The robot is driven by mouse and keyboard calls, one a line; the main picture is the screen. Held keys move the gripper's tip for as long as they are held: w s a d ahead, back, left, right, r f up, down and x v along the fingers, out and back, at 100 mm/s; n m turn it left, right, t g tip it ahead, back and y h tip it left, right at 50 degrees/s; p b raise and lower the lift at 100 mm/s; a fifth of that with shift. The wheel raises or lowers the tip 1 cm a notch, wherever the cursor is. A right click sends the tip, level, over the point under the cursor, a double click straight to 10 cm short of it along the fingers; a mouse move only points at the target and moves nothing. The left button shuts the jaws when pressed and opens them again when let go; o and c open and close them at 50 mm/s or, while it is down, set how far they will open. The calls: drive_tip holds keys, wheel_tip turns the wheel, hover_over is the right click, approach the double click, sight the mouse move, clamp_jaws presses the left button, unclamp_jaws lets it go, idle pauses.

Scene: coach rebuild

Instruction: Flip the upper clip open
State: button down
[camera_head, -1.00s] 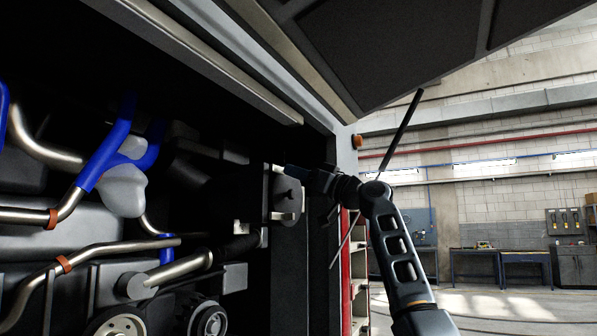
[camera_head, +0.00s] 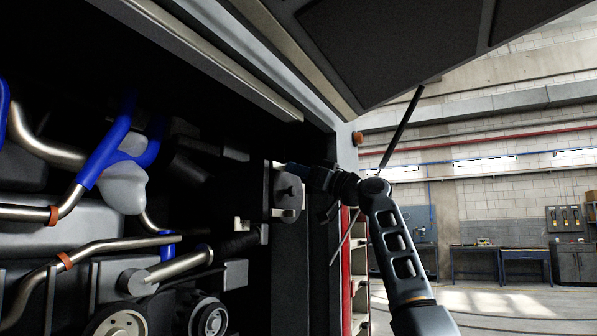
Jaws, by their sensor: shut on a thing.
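The upper clip (camera_head: 279,165) is a small pale metal tab at the top of a dark grey rounded bracket plate (camera_head: 286,184) on the right side of the engine bay. My gripper (camera_head: 287,168) comes in from the right, level with the clip. It is shut on the clip, though the dark, narrow jaws hide most of the contact. A second pale clip (camera_head: 287,213) sits lower on the same plate, apart from the gripper. How far the upper clip is turned is too small to tell.
The bay's side frame (camera_head: 322,240) stands close behind my wrist. The raised hatch (camera_head: 390,50) and its dark strut (camera_head: 402,125) are above. Blue hoses (camera_head: 105,150) and metal pipes (camera_head: 180,266) fill the left. Open workshop floor lies at the right.

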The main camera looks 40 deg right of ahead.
drive_tip(key=shift+s+h, duration=0.15)
drive_tip(key=shift+h, duration=0.15)
drive_tip(key=s+a+m+g+h+b, duration=0.1)
drive_tip(key=a+m+g+h, duration=0.3)
drive_tip(key=m+g+h, duration=0.4)
drive_tip(key=s+a+m+g+h, duration=0.2)
drive_tip(key=a+m+g+h, duration=0.3)
drive_tip(key=h, duration=1.6)
drive_tip(key=shift+s+a+m+g+b, duration=0.15)
drive_tip(key=shift+a+m+g+b, duration=0.2)
drive_tip(key=shift+m+g, duration=2.4)
drive_tip(key=shift+m+t, duration=0.55)
drive_tip(key=shift+m, duration=0.3)
drive_tip(key=c, duration=1.2)
unclamp_jaws()
drive_tip(key=shift+o, duration=0.2)
